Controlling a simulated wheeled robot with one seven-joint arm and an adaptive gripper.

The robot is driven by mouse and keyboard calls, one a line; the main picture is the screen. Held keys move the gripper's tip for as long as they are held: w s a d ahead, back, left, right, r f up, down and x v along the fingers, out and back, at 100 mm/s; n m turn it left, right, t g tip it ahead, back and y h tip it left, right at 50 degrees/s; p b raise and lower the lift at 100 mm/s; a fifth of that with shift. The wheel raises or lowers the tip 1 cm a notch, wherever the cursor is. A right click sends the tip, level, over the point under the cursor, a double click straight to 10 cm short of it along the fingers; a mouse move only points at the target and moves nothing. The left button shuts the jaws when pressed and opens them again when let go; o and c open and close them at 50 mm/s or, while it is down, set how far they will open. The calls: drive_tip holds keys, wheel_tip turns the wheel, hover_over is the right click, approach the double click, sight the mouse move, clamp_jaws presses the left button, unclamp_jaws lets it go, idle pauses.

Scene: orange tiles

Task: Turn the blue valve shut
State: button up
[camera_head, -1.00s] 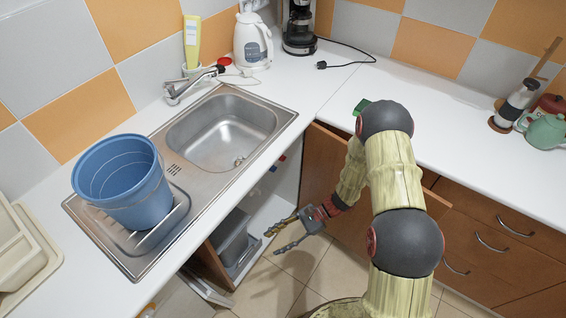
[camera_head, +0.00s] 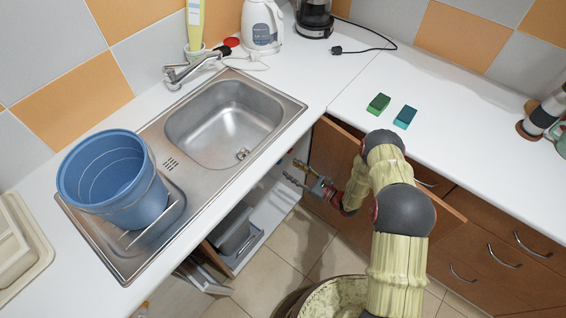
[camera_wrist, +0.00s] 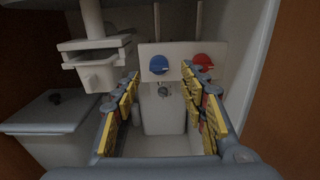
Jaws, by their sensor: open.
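The blue valve (camera_wrist: 158,65) is a round knob on a pale panel at the back of the under-sink cupboard in the wrist view. A red valve (camera_wrist: 203,62) sits to its right on the same panel. My gripper (camera_wrist: 166,82) is open, with its yellow-padded fingers spread and pointing at the panel. The blue valve shows between and beyond the fingertips, apart from them. In the head view my gripper (camera_head: 290,171) is at the cupboard opening under the counter.
The sink drain pipe (camera_wrist: 92,45) hangs at upper left inside the cupboard, above a grey bin (camera_wrist: 50,115). A white container (camera_wrist: 163,112) stands below the valves. An open wooden door (camera_head: 330,150) is beside my arm. The counter edge is above.

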drive_tip(key=b+x, duration=0.1)
drive_tip(key=x, duration=0.5)
drive_tip(key=shift+a, duration=0.1)
drive_tip(key=shift+c, duration=1.2)
clamp_jaws()
